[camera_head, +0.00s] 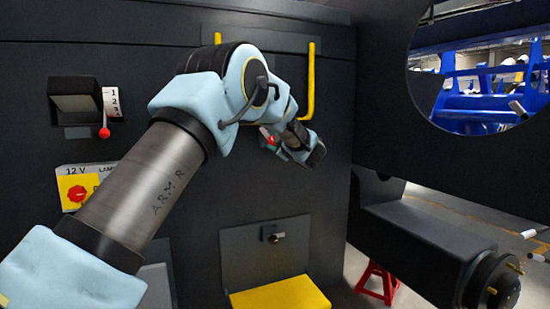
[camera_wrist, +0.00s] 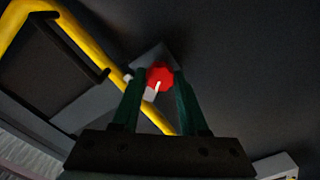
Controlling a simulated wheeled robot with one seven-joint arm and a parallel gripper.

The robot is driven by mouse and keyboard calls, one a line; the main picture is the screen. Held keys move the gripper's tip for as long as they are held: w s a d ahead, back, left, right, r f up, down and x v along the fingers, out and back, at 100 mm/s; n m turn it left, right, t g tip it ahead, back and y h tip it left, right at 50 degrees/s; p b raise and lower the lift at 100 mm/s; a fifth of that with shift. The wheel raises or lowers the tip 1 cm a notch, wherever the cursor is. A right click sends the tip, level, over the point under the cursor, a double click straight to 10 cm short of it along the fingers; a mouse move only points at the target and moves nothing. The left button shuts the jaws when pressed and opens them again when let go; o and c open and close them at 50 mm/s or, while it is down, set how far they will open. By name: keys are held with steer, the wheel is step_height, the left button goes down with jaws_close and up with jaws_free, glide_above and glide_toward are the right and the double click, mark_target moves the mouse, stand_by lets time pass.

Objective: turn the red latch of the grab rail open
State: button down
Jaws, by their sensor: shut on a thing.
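The red latch (camera_wrist: 160,77) sits on a grey mount at the yellow grab rail (camera_wrist: 88,45) in the wrist view. My gripper (camera_wrist: 160,72) has its two green fingers on either side of the latch, shut on it. A pale white piece shows just below the red part, between the fingers. In the head view only a bit of red latch (camera_head: 268,139) shows beside my wrist. The grab rail (camera_head: 311,82) stands upright on the dark panel, partly hidden behind my arm. My fingertips are hidden there.
At the left are a small red-tipped lever (camera_head: 104,131) beside a 1-2-3 plate and a red knob (camera_head: 76,193) on a yellow 12 V panel. Below are a hatch catch (camera_head: 273,236) and a yellow step (camera_head: 280,298). A dark axle (camera_head: 430,240) juts out at right.

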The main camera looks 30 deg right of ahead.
steer(key=shift+f+n+b, duration=0.15)
steer(key=shift+n+b, duration=5.15)
steer(key=shift+b, duration=0.9)
steer(key=shift+c, duration=2.2)
jaws_free()
steer(key=shift+s, duration=0.1)
steer(key=s+a+b, duration=0.1)
steer(key=s+b, duration=0.1)
steer(key=s, duration=0.8)
steer(key=shift+s+a, duration=0.2)
steer(key=shift+s, duration=0.1)
